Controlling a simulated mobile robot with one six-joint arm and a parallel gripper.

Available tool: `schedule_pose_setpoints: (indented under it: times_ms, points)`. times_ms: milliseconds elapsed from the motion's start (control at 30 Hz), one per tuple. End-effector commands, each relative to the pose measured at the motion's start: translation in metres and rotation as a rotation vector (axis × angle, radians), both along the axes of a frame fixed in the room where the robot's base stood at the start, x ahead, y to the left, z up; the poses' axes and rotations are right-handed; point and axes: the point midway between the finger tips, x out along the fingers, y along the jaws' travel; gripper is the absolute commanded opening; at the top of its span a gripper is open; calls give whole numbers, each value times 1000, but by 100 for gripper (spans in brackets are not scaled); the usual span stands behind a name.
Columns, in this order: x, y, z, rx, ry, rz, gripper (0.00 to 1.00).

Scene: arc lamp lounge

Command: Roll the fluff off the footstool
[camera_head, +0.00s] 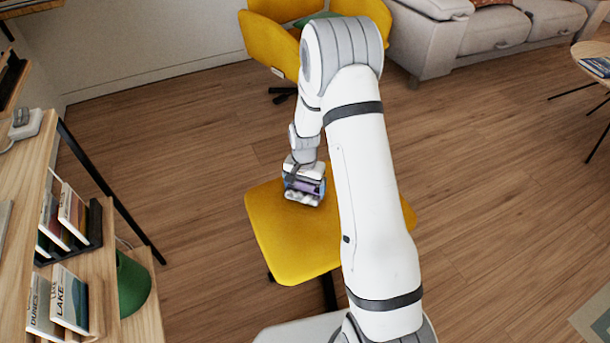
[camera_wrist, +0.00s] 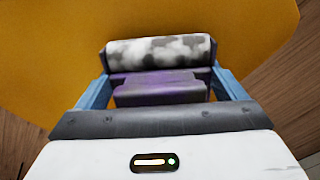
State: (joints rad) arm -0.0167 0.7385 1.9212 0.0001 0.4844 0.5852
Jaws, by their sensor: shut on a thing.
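The yellow footstool (camera_head: 290,248) stands on the wood floor in the head view, partly hidden by my arm. Its yellow top (camera_wrist: 40,60) fills much of the wrist view. My gripper (camera_head: 304,186) is over the footstool's far part, pointing down. It is shut on a purple lint roller handle (camera_wrist: 160,90). The roller head (camera_wrist: 160,50) is white with dark grey patches of fluff on it and lies across the front of the fingers. It looks close to the footstool top; I cannot tell whether it touches. No loose fluff is clear on the visible top.
A yellow chair (camera_head: 268,40) stands behind, with a grey sofa (camera_head: 480,30) at the back right. A wooden shelf (camera_head: 100,270) with books and a green lamp shade (camera_head: 132,283) is at the left. A round table (camera_head: 590,52) is at the right. Open floor surrounds the footstool.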

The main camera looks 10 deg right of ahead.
Motion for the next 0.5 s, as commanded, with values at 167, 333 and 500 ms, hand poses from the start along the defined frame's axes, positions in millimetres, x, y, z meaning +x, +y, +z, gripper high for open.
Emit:
schedule_pose_setpoints:
  times_ms: [167, 333, 500]
  points:
    - [0, -2, 33, 0, -2, -5, 66]
    - [1, -4, 48, 1, -3, -7, 66]
    - [1, -4, 63, 0, -4, -9, 66]
